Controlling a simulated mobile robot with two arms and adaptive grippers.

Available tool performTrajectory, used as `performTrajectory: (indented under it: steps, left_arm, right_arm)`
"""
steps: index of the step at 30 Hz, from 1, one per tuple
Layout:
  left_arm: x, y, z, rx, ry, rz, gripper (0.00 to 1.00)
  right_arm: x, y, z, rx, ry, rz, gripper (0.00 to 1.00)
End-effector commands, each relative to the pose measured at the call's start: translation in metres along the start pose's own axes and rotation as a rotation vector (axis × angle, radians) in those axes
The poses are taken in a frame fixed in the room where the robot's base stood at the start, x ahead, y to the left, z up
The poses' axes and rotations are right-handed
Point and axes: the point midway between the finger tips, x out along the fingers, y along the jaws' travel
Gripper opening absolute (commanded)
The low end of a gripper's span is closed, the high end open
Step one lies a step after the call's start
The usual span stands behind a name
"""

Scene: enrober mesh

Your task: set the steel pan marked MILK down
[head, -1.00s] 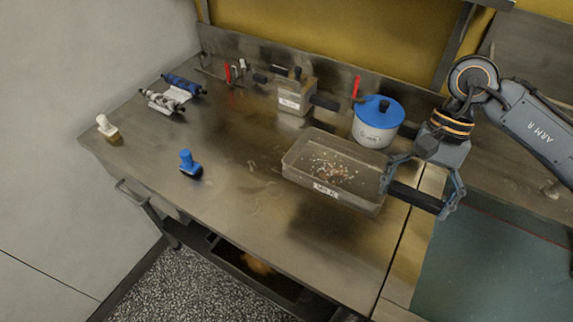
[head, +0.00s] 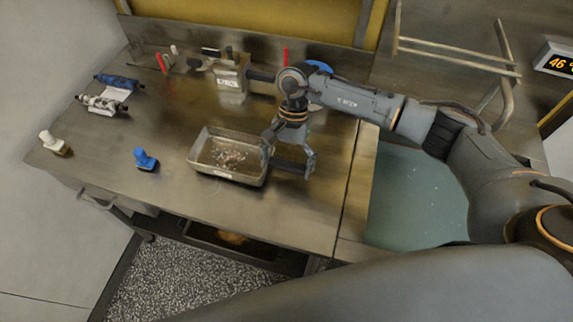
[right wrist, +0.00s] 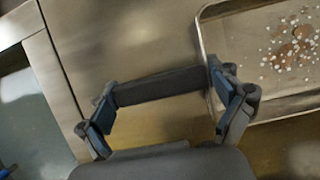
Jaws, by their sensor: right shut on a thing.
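The steel pan (head: 246,178) is a shallow rectangular tray with brown and white bits inside. It has a pale front label, too small to read surely. It is level at the middle front of the steel table; I cannot tell if its base touches the top. My right gripper (head: 289,169) is at the pan's right side, shut on its black handle. In the right wrist view the handle (right wrist: 160,86) spans between the fingers of the gripper (right wrist: 168,110), with the pan's rim (right wrist: 207,50) beside the right finger. My left gripper is out of view.
A blue-handled tool (head: 145,158) stands left of the pan. A second labelled steel container (head: 229,82) is behind. A blue-lidded pot (head: 318,68) is partly hidden by my right arm.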

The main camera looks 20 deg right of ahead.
Motion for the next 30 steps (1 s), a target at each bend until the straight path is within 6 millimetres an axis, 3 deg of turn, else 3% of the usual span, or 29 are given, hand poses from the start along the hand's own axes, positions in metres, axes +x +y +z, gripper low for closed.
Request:
performTrajectory:
  steps: [1, 4, 16, 17, 30]
  left_arm:
    - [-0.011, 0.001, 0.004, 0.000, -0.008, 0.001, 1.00]
    - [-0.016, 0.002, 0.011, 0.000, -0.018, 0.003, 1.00]
    - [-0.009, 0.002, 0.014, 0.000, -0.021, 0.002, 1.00]
    - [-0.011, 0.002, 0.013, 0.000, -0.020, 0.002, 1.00]
    - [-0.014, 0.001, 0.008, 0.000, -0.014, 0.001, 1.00]
  right_arm:
    - [0.002, 0.001, 0.001, 0.003, -0.004, 0.001, 0.36]
    - [0.011, 0.000, -0.004, 0.001, -0.003, -0.001, 0.36]
    - [0.019, 0.000, -0.008, 0.000, 0.000, -0.001, 0.36]
    - [0.018, 0.001, -0.007, 0.001, 0.000, 0.000, 0.98]
    - [0.014, 0.001, -0.006, 0.001, 0.000, 0.000, 1.00]
